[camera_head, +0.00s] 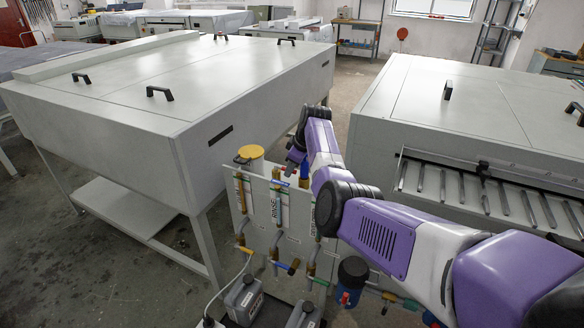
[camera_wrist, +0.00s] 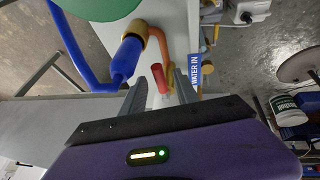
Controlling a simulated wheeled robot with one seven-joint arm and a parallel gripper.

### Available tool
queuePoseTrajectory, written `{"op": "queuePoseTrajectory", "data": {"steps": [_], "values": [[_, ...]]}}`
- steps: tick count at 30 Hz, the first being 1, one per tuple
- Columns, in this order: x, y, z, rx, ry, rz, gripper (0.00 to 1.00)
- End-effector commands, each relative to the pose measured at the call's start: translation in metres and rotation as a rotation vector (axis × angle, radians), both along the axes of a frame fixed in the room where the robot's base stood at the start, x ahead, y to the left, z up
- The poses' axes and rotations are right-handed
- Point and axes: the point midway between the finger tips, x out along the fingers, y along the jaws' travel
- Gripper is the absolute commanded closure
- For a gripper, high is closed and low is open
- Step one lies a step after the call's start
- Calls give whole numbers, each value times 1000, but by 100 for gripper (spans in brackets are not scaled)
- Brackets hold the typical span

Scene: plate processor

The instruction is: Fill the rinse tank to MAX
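A pale panel (camera_head: 259,235) between two large grey machines carries upright tubes. One sight tube (camera_head: 277,207) is labelled RINSE; its liquid level and any MAX mark are too small to read. In the wrist view a red valve handle (camera_wrist: 158,78) sits by a copper pipe (camera_wrist: 163,45) and a blue tag (camera_wrist: 195,72) reading WATER IN. My gripper (camera_wrist: 160,92) has its two grey fingers apart, one on each side of the red handle, with gaps visible. I cannot tell whether either finger touches it. In the head view my fingertips are hidden by my arm.
A grey processor (camera_head: 190,130) stands left and another machine (camera_head: 470,105) right, close to my arm. A blue pipe (camera_wrist: 125,62) runs close to the fingers.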

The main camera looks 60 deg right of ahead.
Motion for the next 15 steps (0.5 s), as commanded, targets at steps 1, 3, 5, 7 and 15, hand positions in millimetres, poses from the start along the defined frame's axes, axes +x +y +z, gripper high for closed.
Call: {"op": "queuePoseTrajectory", "data": {"steps": [1, 3, 5, 7, 15], "values": [[0, 0, -1, 0, 0, 0, 63], [1, 0, -1, 0, 0, 0, 63], [1, -1, -1, 0, 0, 0, 63], [1, -1, -1, 0, -1, 0, 63], [1, 0, -1, 0, -1, 0, 100]]}}
